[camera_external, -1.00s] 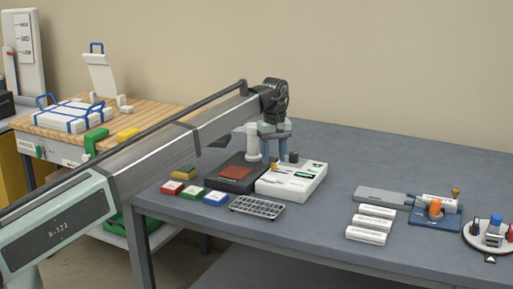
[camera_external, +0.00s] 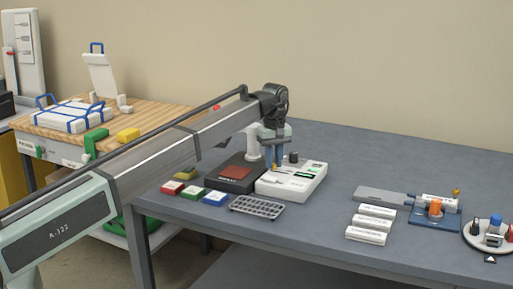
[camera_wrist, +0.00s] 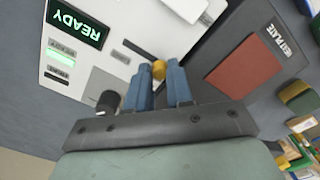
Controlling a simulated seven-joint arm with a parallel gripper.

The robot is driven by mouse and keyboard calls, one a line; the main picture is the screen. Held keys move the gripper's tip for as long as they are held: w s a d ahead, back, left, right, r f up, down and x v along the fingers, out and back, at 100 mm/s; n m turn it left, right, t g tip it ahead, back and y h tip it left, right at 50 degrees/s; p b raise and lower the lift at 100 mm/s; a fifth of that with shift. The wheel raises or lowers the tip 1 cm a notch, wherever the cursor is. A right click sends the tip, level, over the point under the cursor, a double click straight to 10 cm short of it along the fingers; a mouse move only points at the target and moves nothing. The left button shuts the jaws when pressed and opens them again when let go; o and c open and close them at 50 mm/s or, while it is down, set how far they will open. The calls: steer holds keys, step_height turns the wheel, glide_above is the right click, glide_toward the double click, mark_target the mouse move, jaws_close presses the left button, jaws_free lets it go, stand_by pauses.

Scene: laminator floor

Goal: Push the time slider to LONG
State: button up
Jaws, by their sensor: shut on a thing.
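The white device (camera_external: 300,188) stands on the grey table beside the heat plate; it also shows in the wrist view (camera_wrist: 88,58), with a lit screen reading READY (camera_wrist: 75,22). A small yellow slider knob (camera_wrist: 158,70) sits on its top, near the heat plate side. My gripper (camera_external: 275,166) is down at the device, its blue fingers close together. In the wrist view my gripper (camera_wrist: 159,72) has its fingertips on either side of the yellow knob, shut on it. The knob's lower part and track are partly hidden. I cannot read a LONG mark.
The dark heat plate (camera_external: 229,186) is close on the left, with a white post (camera_external: 253,141) behind. A black knob (camera_wrist: 107,101) stands up from the device. A grey rack (camera_external: 257,207) and coloured blocks lie in front.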

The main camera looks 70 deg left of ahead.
jaws_close()
steer(key=shift+w+d, duration=1.6)
steer(key=shift+w, duration=0.05)
steer(key=o, duration=0.8)
jaws_free()
step_height(320, 180, up, 14)
steer(key=shift+f, duration=0.1)
